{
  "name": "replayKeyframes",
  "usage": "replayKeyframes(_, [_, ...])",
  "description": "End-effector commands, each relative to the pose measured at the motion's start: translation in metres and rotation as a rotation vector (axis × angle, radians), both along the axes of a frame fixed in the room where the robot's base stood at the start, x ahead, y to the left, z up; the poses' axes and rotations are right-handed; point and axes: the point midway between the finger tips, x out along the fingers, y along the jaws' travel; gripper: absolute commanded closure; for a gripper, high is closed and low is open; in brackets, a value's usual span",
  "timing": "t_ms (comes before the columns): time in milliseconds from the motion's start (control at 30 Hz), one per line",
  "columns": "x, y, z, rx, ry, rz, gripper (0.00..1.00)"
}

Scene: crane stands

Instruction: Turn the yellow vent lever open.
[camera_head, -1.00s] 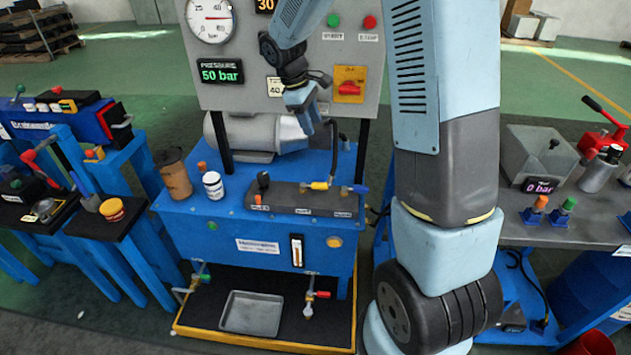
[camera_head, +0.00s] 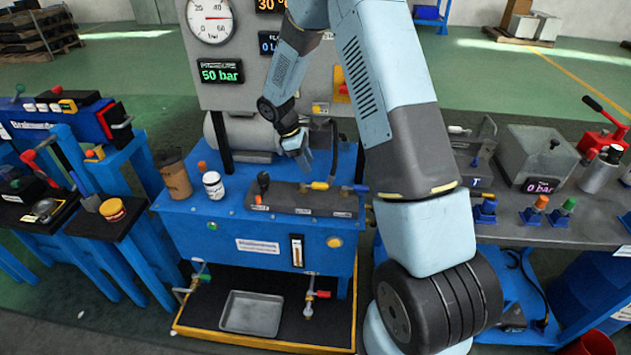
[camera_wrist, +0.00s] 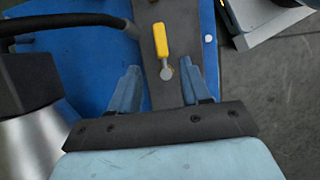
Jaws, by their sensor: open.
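The yellow vent lever (camera_head: 321,186) sits on the dark valve block (camera_head: 290,198) on top of the blue bench, between a black-knobbed lever and a blue lever. In the wrist view the yellow lever (camera_wrist: 161,40) points away from me, its round pivot lying near the gap between my fingers. The fingers appear apart from the lever; the exact height gap cannot be told.
A black-knobbed lever (camera_head: 263,182) stands left on the block and a blue lever (camera_head: 356,189) lies right. A white jar (camera_head: 213,186) and brown cup (camera_head: 173,174) stand left. The panel (camera_head: 220,65) and metal cylinder (camera_head: 240,135) are behind. A black hose rises nearby.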

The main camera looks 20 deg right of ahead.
Motion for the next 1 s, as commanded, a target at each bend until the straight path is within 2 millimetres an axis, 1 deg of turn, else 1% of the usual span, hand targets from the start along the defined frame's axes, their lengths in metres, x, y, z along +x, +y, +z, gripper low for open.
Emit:
replayKeyframes(33, [-0.002,-0.004,-0.009,-0.001,0.004,0.000,0.53])
replayKeyframes(300, [-0.009,-0.020,-0.051,0.000,0.003,-0.001,0.53])
replayKeyframes(500, [-0.012,-0.028,-0.072,0.000,0.002,-0.001,0.53])
replayKeyframes(700, [-0.013,-0.031,-0.080,0.000,0.001,-0.001,0.53])
replayKeyframes(933, [-0.013,-0.031,-0.080,0.000,0.000,-0.001,0.53])
replayKeyframes(967, [-0.013,-0.031,-0.080,0.000,-0.001,-0.002,0.54])
replayKeyframes(1000, [-0.013,-0.031,-0.080,0.000,0.000,-0.002,0.58])
